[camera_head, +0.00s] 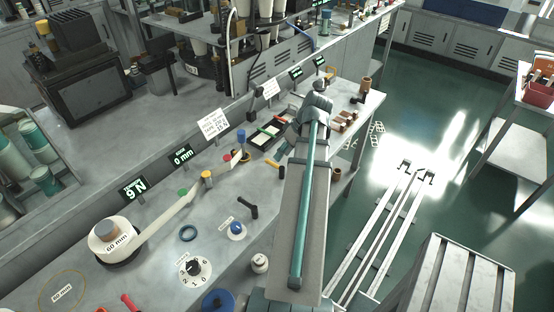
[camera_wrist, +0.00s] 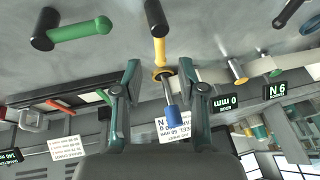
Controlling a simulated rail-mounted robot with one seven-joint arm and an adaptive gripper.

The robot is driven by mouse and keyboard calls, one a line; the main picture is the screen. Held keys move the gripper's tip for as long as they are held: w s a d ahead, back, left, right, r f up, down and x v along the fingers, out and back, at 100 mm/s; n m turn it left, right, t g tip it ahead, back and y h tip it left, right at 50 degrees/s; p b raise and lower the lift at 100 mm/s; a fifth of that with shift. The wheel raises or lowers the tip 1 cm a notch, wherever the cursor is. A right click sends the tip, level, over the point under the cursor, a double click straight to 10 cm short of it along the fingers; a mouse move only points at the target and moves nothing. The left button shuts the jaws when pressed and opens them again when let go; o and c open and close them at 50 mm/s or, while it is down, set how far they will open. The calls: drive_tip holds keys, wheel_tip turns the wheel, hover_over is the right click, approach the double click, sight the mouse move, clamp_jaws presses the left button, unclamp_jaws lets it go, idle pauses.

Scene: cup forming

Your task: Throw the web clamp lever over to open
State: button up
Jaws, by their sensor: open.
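In the wrist view, which looks nearly upside down, my gripper (camera_wrist: 160,68) is open, its two teal-and-black fingers spread apart with nothing held. A lever with a black end and a yellow handle (camera_wrist: 160,48) lies in line with the gap at the fingertips; I cannot tell whether it touches them. No readable label shows which one is the web clamp lever.
A blue-tipped post (camera_wrist: 172,112) with a yellow collar shows between the fingers; it also stands in the head view (camera_head: 241,136). A dark tray (camera_head: 268,132), a black lever (camera_head: 250,206) and a numbered dial (camera_head: 193,268) are on the bench (camera_head: 150,265). Small displays line its back.

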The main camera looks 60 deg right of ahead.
drive_tip(key=shift+p+x, duration=0.45)
drive_tip(key=shift+x, duration=2.2)
clamp_jaws()
